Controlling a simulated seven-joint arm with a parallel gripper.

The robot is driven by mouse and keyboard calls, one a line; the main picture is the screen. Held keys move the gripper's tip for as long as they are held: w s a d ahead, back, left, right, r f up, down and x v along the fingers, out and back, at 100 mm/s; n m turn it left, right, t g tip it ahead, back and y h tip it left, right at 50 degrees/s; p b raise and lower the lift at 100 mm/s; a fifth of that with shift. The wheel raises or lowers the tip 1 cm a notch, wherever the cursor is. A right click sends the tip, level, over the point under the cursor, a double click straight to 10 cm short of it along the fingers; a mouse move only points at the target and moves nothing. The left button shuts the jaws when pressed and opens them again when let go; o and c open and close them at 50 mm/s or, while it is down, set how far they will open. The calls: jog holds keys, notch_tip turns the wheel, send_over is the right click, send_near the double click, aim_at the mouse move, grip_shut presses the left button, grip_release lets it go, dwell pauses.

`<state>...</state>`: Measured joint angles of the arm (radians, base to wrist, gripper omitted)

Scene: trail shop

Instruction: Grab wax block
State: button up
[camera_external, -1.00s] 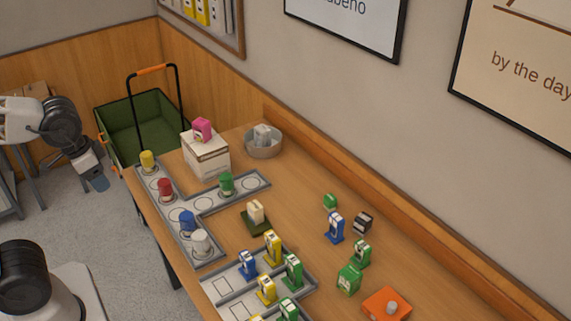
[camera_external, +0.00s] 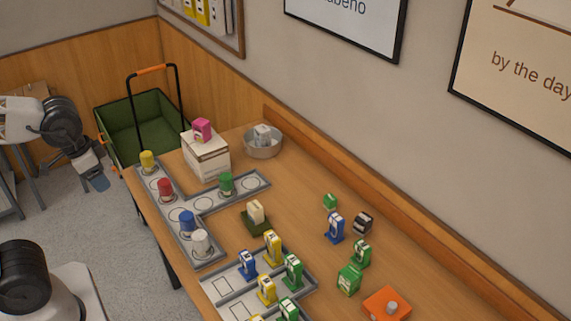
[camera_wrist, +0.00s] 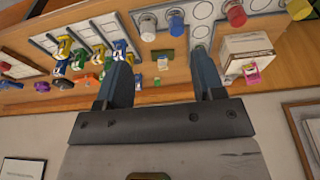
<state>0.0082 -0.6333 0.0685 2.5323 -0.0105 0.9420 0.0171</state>
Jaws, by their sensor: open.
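A cream block (camera_external: 256,210), which looks like the wax block, stands on a dark green pad (camera_external: 256,226) near the middle of the table. In the wrist view the cream block (camera_wrist: 162,61) is small and lies between the fingers in the picture, well beyond them. A pale grey-white block (camera_external: 262,133) sits in a round grey bowl (camera_external: 263,150) at the back; I cannot tell its material. My gripper (camera_external: 97,181) hangs off the table's left side, far from both blocks. It is open and empty, with its two dark fingers (camera_wrist: 160,74) apart.
A white box (camera_external: 206,160) with a pink item (camera_external: 202,129) on top stands beside the bowl. Grey trays (camera_external: 203,210) hold coloured pieces along the near edge. An orange block (camera_external: 386,304) and green and blue items are at right. A green cart (camera_external: 145,135) stands beyond the table.

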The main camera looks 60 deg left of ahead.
jog(key=shift+o, duration=0.4)
jog(key=n+g+h, duration=0.5)
jog(key=n+h, duration=0.5)
jog(key=n, duration=0.3)
send_over(326, 196)
jog(key=s+a, duration=0.5)
jog(key=s, duration=0.7)
notch_tip(326, 196, down, 14)
jog(key=w+f+n+h, duration=0.1)
jog(key=w+f, duration=0.3)
jog(key=f, duration=0.1)
jog(key=w+f+n+h, duration=0.1)
jog(key=w+f, duration=0.4)
jog(key=w+f+n+t+h, duration=0.1)
jog(key=w+f+n, duration=0.1)
jog(key=w+f, duration=0.2)
jog(key=shift+w+a+f, duration=0.15)
jog(key=shift+a+f, duration=0.1)
jog(key=shift+f, duration=0.35)
jog(key=shift+x, duration=1.3)
